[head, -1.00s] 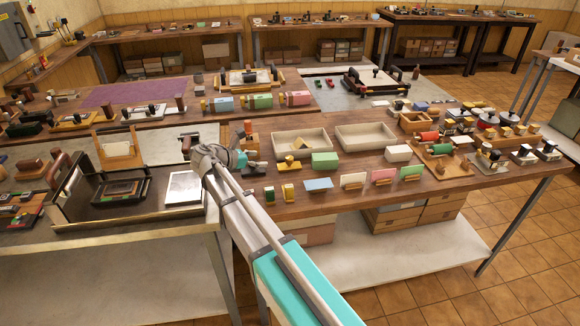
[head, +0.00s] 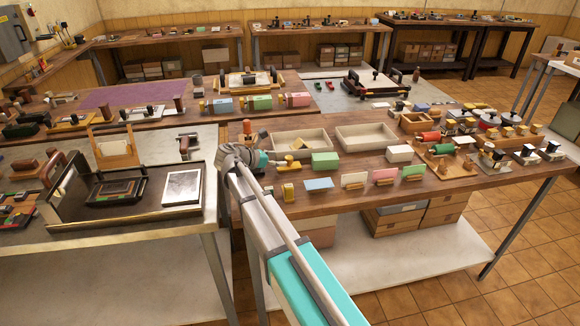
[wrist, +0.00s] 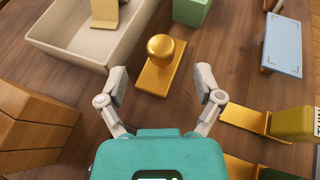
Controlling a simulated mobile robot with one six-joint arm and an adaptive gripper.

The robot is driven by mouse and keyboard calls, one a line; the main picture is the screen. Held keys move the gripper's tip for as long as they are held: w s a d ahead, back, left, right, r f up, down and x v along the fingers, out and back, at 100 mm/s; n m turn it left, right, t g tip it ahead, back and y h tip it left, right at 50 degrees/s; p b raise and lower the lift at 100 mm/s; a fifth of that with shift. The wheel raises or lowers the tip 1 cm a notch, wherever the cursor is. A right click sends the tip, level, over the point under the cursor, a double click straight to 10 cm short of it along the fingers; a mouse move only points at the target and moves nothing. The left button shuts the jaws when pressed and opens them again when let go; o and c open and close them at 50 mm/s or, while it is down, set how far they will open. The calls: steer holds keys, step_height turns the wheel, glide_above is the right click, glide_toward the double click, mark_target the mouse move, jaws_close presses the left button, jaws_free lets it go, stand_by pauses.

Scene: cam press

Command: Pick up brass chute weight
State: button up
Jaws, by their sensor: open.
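The brass chute weight (wrist: 160,66), a gold slab with a round ball knob on top, rests on the wooden table in the wrist view. It stands just ahead of my gripper (wrist: 162,82), roughly centred between the fingertips. My gripper is open and empty, with one finger on each side of the weight's near end and apart from it. In the head view my gripper (head: 279,162) is low over the table's left part, in front of the pale tray, and the weight is small and hard to make out there.
A pale tray (wrist: 50,28) holding a brass piece lies left of the weight, with a green block (wrist: 190,11) beyond. A wooden block (wrist: 38,125) stands at left. A brass stamp-like piece (wrist: 245,118) lies close on the right, and a blue plate (wrist: 283,43) farther right.

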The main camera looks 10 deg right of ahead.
mark_target(289, 160)
steer(key=shift+f, duration=0.1)
steer(key=b+x, duration=0.2)
steer(key=x, duration=0.2)
steer(key=shift+s+f, duration=0.1)
steer(key=shift+f, duration=0.15)
steer(key=shift+w+d+f, duration=0.1)
steer(key=shift+w+d, duration=0.1)
steer(key=shift+d, duration=0.3)
steer(key=shift+c, duration=0.3)
jaws_close()
